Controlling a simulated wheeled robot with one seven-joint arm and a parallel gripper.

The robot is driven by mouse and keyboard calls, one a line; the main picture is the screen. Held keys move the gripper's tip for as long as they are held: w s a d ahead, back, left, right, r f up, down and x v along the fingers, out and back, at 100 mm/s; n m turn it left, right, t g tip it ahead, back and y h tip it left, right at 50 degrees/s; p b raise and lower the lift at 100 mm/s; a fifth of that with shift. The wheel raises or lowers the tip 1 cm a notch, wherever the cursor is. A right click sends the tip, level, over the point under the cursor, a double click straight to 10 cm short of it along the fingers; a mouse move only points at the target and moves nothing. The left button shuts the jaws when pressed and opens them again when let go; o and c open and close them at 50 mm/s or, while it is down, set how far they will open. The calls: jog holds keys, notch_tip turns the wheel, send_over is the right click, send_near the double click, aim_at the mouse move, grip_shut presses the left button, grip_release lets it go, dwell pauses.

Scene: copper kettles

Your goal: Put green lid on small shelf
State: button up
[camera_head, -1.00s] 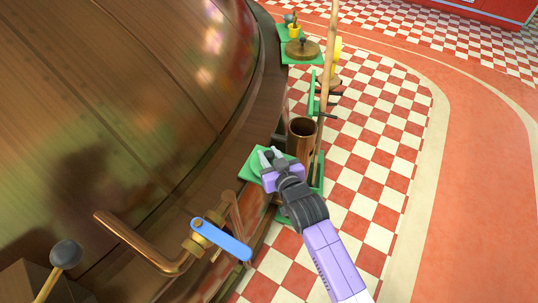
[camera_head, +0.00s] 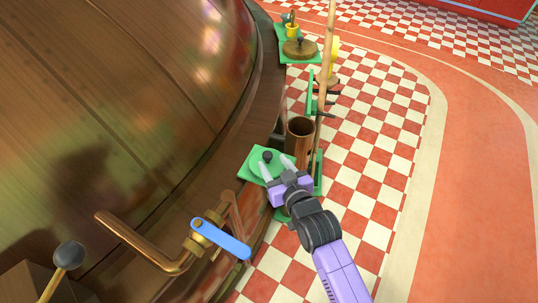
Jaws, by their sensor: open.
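The green lid (camera_head: 257,167) is round with a dark knob (camera_head: 267,156). It lies on a small green square shelf (camera_head: 247,152) at the side of the large copper kettle. My gripper (camera_head: 275,167) is open and empty, its two pale fingertips apart near the lid's right side. The fingers point toward the lid, and the knob stands clear of them. I cannot tell whether a fingertip touches the lid.
A copper cylinder (camera_head: 299,131) and a wooden pole (camera_head: 325,65) stand just beyond my gripper. A blue-handled valve (camera_head: 221,238) and pipe are at the lower left. Another green shelf with a brown lid (camera_head: 300,48) is farther back. Checkered floor to the right is open.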

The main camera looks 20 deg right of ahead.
jog(key=s+f+v, duration=0.1)
jog(key=f+v, duration=0.1)
jog(key=v, duration=1.1)
jog(key=a+f+v, duration=0.1)
jog(key=f+v, duration=0.1)
jog(key=v, duration=1)
jog(key=s+d+r, duration=0.1)
jog(key=s+r, duration=0.8)
jog(key=s, duration=0.4)
jog(key=shift+s+d, duration=0.35)
jog(key=shift+p, duration=0.3)
notch_tip(320, 180, up, 9)
jog(key=p, duration=0.9)
